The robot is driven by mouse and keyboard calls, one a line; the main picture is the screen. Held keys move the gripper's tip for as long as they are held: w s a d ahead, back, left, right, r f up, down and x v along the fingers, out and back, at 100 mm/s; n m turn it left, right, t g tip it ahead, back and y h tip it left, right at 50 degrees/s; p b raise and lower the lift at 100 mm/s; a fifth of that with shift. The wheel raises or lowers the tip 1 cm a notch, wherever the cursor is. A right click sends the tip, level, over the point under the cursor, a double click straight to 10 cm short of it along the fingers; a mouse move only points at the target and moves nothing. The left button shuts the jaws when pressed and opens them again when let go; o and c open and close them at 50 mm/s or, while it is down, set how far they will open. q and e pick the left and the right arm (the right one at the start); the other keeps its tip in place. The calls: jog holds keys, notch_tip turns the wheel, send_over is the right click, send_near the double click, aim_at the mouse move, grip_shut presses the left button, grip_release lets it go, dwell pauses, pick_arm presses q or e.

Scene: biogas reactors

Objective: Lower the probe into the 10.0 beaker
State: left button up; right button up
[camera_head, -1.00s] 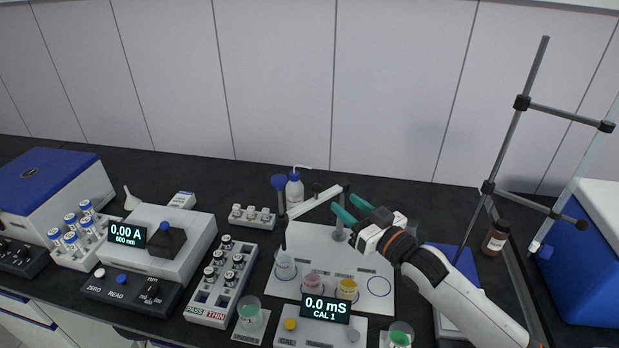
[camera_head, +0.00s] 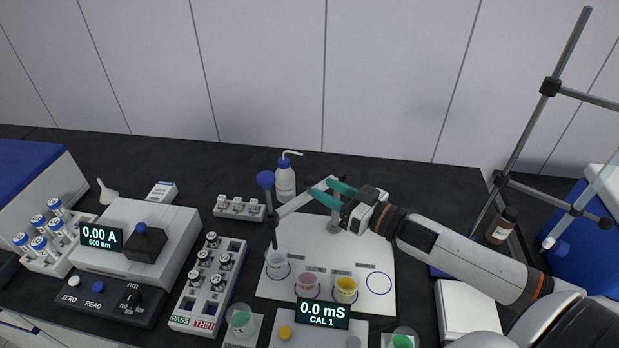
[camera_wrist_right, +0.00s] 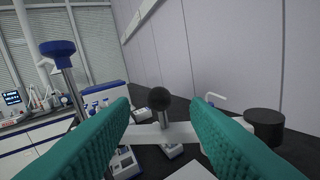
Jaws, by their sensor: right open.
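The probe (camera_head: 270,218), a dark rod with a blue cap, stands upright at the left end of a pale swing arm (camera_head: 298,202). Its lower end is at or in the clear beaker (camera_head: 277,266); I cannot tell how deep. A pink beaker (camera_head: 308,285) and a yellow beaker (camera_head: 346,290) stand to its right; which is the 10.0 beaker is not legible. My right gripper (camera_head: 332,191) is open, its teal fingers near the swing arm. In the right wrist view a dark round knob (camera_wrist_right: 160,99) on the arm shows between the fingers. My left gripper is not in view.
The beakers stand on a white board (camera_head: 330,255) with an empty blue ring (camera_head: 379,283). The meter display (camera_head: 322,314) reads 0.0 mS, CAL 1. A wash bottle (camera_head: 285,182) stands just behind the swing arm. A clamp stand (camera_head: 545,95) rises at right.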

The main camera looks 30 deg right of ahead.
aim_at(314, 183)
jog(key=x, duration=0.3)
jog(key=shift+w+a+r+p, duration=0.15)
jog(key=shift+w+p, duration=0.2)
jog(key=shift+p, duration=0.05)
jog(key=shift+w+a, duration=0.3)
jog(key=shift+w, duration=0.3)
jog(key=shift+w+a, duration=0.1)
jog(key=shift+w, duration=0.1)
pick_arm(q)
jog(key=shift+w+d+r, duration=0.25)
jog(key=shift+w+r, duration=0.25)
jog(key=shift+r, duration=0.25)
pick_arm(e)
grip_shut()
